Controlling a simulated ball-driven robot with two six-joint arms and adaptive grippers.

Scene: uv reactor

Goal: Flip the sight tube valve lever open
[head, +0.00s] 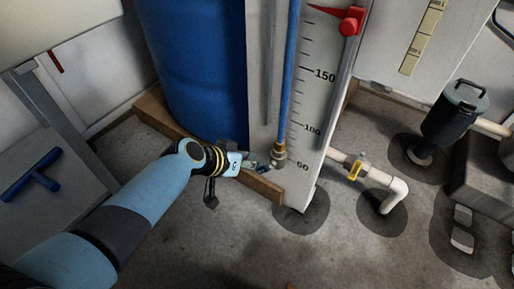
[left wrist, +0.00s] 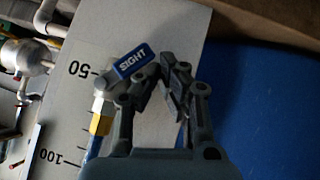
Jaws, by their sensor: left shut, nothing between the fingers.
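The sight tube valve lever (left wrist: 134,62) is a blue handle marked SIGHT in the left wrist view. It lies tilted beside the left finger's tip; I cannot tell if they touch. In the head view the lever (head: 264,168) is small and partly hidden by the gripper. A brass fitting (head: 279,153) joins the blue sight tube (head: 289,80) above it; the fitting also shows in the left wrist view (left wrist: 101,118). My left gripper (head: 252,163) is at the foot of the scale board, just left of the fitting. Its fingers (left wrist: 164,82) are shut and empty. My right gripper is out of view.
A white scale board (head: 312,100) stands behind the tube. A blue drum (head: 195,70) is to its left, above a wooden beam (head: 160,115). A red valve handle (head: 350,20) is above. A white pipe with a yellow handle (head: 355,168) is to the right.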

